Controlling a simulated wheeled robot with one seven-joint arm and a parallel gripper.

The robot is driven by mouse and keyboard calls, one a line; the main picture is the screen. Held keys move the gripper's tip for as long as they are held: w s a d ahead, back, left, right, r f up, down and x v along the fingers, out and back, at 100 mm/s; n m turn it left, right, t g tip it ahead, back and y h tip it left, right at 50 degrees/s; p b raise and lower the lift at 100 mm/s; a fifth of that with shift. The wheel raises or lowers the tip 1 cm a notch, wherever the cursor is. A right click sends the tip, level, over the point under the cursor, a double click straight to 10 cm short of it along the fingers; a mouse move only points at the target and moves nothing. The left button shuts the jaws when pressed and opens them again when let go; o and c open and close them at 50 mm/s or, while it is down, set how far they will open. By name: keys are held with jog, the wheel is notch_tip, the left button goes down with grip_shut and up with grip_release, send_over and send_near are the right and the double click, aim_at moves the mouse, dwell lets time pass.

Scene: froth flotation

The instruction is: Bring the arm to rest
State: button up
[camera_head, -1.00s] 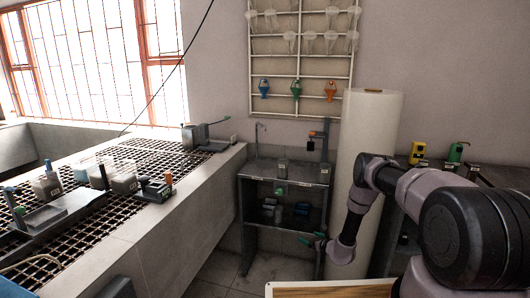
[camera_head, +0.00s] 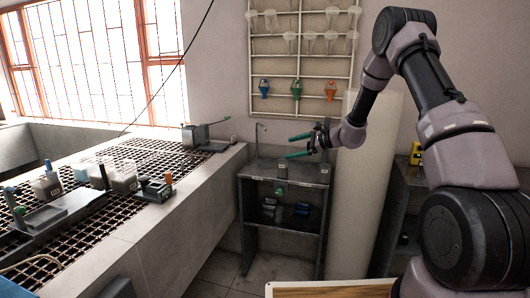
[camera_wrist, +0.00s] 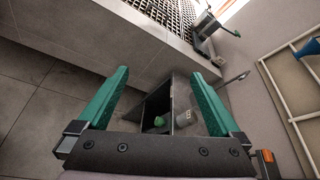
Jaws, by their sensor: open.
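My gripper (camera_head: 298,146) is open with its two green fingers apart and nothing between them. In the head view it is raised in the air in front of the small dark workbench (camera_head: 246,192), pointing left, with my arm bent high on the right. In the wrist view the gripper (camera_wrist: 160,100) shows both green fingers spread, with the workbench (camera_wrist: 181,100) seen beyond and between them. My arm hides part of the wall rack's right side and the white column.
A grated counter (camera_head: 125,240) with several containers runs along the left. The wall rack (camera_head: 300,72) holds several coloured funnels. A white column (camera_head: 370,200) stands behind my arm. A yellow device (camera_head: 416,153) sits on the right shelf. A wooden-topped board (camera_head: 330,290) lies at the bottom.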

jog(key=s+d+r+n+g+h, duration=0.25)
jog(key=s+r+n, duration=0.55)
jog(key=s+r, duration=1.15)
jog(key=s+d+r+n+t+h, duration=0.1)
jog(key=s+d+r+n+h, duration=0.1)
jog(key=s, duration=0.9)
jog(key=s+d+r+n+t+h, duration=0.2)
jog(key=s+d+r+n+h, duration=0.1)
jog(key=s+d, duration=0.6)
jog(key=shift+s+r+h, duration=0.55)
jog(key=shift+s+h, duration=0.8)
jog(key=shift+s, duration=0.25)
jog(key=shift+t, duration=0.25)
